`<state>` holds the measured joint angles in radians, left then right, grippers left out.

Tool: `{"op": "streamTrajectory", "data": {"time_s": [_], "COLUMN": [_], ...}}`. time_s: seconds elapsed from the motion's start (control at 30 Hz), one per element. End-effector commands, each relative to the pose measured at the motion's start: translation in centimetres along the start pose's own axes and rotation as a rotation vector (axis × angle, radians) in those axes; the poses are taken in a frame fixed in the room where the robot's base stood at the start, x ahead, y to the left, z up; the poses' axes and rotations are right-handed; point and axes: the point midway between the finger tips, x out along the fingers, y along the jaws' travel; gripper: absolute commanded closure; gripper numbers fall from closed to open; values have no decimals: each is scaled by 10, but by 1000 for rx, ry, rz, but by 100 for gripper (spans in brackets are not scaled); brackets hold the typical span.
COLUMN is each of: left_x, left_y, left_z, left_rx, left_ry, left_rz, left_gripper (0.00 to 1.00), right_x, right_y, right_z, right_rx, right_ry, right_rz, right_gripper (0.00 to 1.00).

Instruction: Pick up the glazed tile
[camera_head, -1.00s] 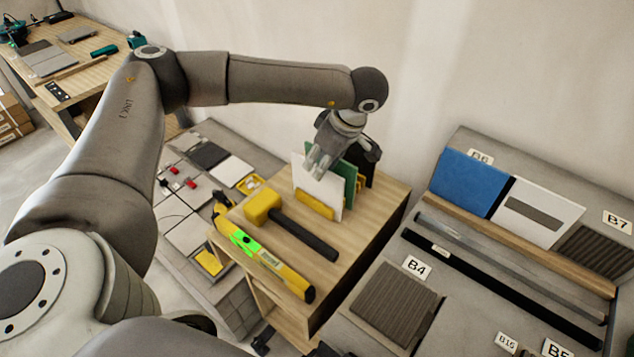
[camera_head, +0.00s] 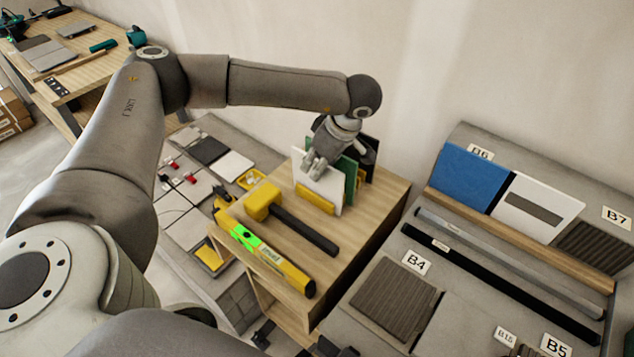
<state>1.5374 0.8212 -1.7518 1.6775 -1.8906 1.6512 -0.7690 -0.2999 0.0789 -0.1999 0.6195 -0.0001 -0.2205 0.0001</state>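Several upright tiles stand in a yellow-edged holder on the wooden stand: a white tile (camera_head: 328,188) in front, a green tile (camera_head: 349,184) behind it, and a dark one (camera_head: 369,150) at the back. I cannot tell from the surfaces which is the glazed one. My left gripper (camera_head: 338,160) is at the tiles' top edges from above. One finger lies in front of the white tile, another part behind the green tile. Contact is unclear and the tiles still stand in the holder. Dark parts at the bottom edge may be my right gripper (camera_head: 335,347), mostly cut off.
A yellow mallet (camera_head: 262,201) and a yellow level (camera_head: 270,262) lie on the stand (camera_head: 348,262) in front of the tiles. A grey display rack (camera_head: 450,268) with labelled tiles and bars is at right. A partly tiled surface (camera_head: 195,207) lies to the left.

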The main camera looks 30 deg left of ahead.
Motion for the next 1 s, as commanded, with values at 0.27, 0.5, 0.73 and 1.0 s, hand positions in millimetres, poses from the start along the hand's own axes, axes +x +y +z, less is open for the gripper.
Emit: {"op": "streamTrajectory", "data": {"time_s": [0.27,0.5,0.73,1.0], "left_x": [0,0,-1,-3], "left_y": [0,0,1,1], "left_z": [0,0,-1,-1], "left_rx": [0,0,-1,-1], "left_ry": [0,0,0,1], "left_rz": [0,1,2,2], "left_gripper": [74,100,100,100], "right_x": [0,0,0,-2], "right_y": [0,0,1,1], "right_z": [0,0,0,0], "right_rx": [0,0,0,0], "right_ry": [0,0,0,0], "right_rz": [0,0,1,1], "right_gripper": [60,60,60,60]}}
